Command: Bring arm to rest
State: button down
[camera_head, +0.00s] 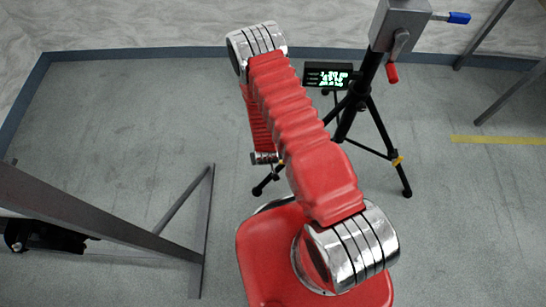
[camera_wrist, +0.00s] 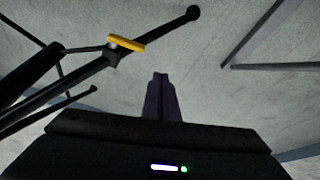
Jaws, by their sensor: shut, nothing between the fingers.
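My red ribbed arm with chrome joints rises from the base in the head view, bends at a high elbow, and its forearm drops behind the upper arm. My gripper (camera_wrist: 160,76) shows in the wrist view as two dark fingers pressed together, shut and empty. In the head view the gripper itself cannot be made out behind the arm. No object touches the fingers in the wrist view.
A black tripod (camera_head: 376,112) with red and blue handles stands behind my arm; its legs (camera_wrist: 88,66) show left in the wrist view. A display (camera_head: 328,76) with green digits stands beside it. A metal frame (camera_head: 100,215) is at left. Floor between is clear.

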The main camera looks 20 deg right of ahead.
dwell(0.6)
jog(key=s+a+r+g+y, duration=0.15)
jog(key=s+g, duration=0.25)
jog(key=s, duration=0.6)
notch_tip(320, 180, up, 29)
jog(key=a+n+g, duration=0.1)
jog(key=g, duration=0.1)
jog(key=s+d+r+t, duration=0.1)
jog(key=s+r+t, duration=0.1)
jog(key=r, duration=0.8)
jog(key=s+d+r+t, duration=0.1)
jog(key=s+r+t, duration=0.2)
jog(key=r, duration=0.8)
jog(key=s+d+r+t, duration=0.2)
jog(key=r, duration=0.9)
jog(key=shift+s, duration=0.15)
